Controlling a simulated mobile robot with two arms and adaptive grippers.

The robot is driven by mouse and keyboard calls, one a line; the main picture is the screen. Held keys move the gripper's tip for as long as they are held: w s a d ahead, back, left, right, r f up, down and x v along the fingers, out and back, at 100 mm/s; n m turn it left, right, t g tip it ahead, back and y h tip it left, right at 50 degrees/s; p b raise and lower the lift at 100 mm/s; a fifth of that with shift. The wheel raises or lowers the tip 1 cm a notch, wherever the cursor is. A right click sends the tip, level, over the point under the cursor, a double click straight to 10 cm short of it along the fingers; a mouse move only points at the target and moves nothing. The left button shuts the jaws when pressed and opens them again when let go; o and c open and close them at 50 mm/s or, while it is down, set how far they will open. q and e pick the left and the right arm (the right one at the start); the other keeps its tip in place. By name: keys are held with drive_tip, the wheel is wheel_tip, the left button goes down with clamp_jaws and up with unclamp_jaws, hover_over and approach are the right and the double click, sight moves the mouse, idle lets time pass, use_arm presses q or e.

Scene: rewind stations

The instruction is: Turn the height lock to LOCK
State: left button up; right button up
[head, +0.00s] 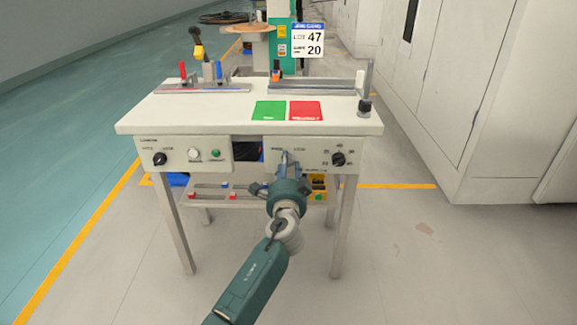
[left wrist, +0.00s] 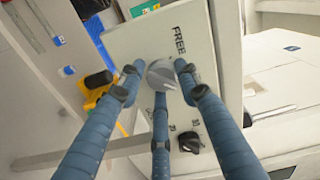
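The height lock is a grey round knob (left wrist: 162,75) on a pale panel in the left wrist view, with the word FREE printed beside it. The other label is mostly covered by a finger, and I cannot tell which way the knob points. My left gripper (left wrist: 159,80) has three blue-grey fingers spread around the knob, with gaps between the fingertips and its sides. In the head view the left gripper (head: 287,164) is at the right-hand front panel (head: 317,158) of the bench and hides the knob. My right gripper is not in view.
A black numbered dial (head: 338,159) sits right of the lock; it also shows in the left wrist view (left wrist: 190,142). The left panel has another black knob (head: 159,159) and buttons. Green (head: 269,110) and red (head: 306,110) mats lie on the bench top (head: 190,115). Floor at right is clear.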

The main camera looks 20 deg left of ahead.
use_arm(q)
drive_tip(key=shift+o, duration=1.2)
drive_tip(key=shift+a+f, duration=0.1)
drive_tip(key=shift+a, duration=0.05)
drive_tip(key=v, duration=1.2)
